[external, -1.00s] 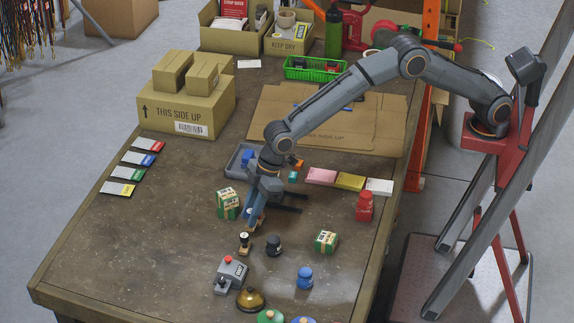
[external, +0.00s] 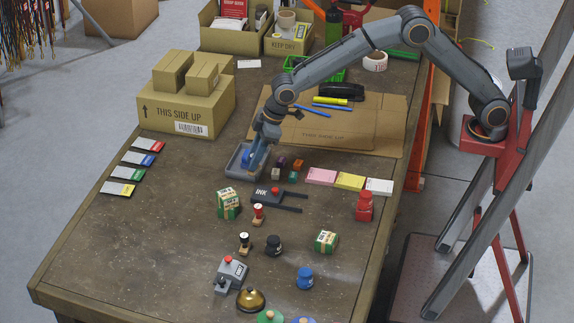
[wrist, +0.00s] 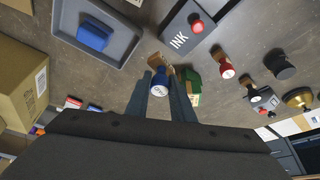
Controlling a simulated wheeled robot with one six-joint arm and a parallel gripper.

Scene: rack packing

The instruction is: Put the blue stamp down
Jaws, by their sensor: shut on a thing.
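My gripper (wrist: 162,98) is shut on the blue stamp (wrist: 159,84), which has a blue top and a wooden base, between its two fingers in the wrist view. In the external view my gripper (external: 257,160) is at the right side of a grey-blue tray (external: 233,171). The tray also shows in the wrist view (wrist: 128,50), to the left of the stamp, with a blue block (wrist: 94,35) in it. I cannot tell how high the stamp is above the table.
A dark INK box (external: 266,196) with a red knob lies in front of my gripper. A red stamp (external: 258,214), a dark-topped stamp (external: 244,243) and a green-and-cream box (external: 228,204) stand nearby. Small coloured cubes (external: 281,161) lie just right.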

